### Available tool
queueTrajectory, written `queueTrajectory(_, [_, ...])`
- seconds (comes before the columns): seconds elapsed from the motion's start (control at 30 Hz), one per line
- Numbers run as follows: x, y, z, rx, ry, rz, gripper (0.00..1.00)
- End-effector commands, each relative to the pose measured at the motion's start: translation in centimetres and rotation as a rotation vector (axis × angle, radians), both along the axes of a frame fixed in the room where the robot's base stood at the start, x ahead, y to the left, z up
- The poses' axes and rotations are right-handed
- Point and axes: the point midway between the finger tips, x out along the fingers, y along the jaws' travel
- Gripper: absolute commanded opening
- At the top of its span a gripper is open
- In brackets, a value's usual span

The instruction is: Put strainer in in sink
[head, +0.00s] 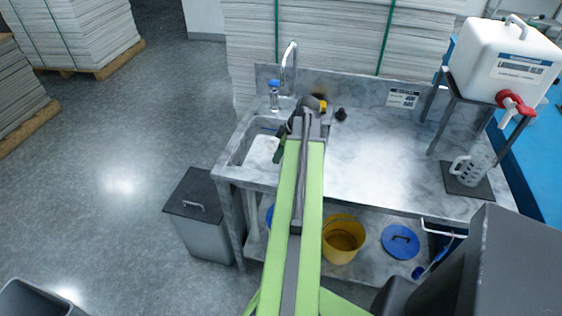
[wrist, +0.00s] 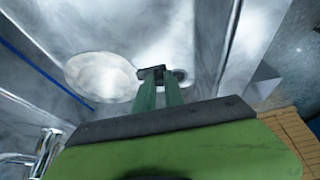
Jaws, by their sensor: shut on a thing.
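The sink (head: 238,152) is a rectangular basin set in the left end of the grey marbled counter. My gripper (head: 278,156) reaches down at its right side. In the wrist view my gripper (wrist: 160,82) has its two green fingers close together, shut on a small dark piece (wrist: 153,72) at their tips. This may be the strainer, but most of it is hidden. The tips are over the pale basin surface; whether the piece touches it I cannot tell. A pale round thing (wrist: 100,77) lies just left of the tips.
A curved metal faucet (head: 290,62) and a blue-capped bottle (head: 274,95) stand behind the sink. A small black object (head: 341,114) sits on the counter. A white water container (head: 505,60) stands on a rack at the right. The middle of the counter is clear.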

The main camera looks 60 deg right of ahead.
Motion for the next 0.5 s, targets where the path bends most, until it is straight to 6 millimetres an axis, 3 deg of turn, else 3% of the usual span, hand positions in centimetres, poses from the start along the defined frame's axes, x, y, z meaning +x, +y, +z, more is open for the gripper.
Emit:
queueTrajectory(0.23, [0.0, 0.0, -4.2, 0.0, 0.0, 0.0, 0.0])
queueTrajectory(0.5, [0.0, 0.0, -3.9, 0.0, 0.0, 0.001, 0.0])
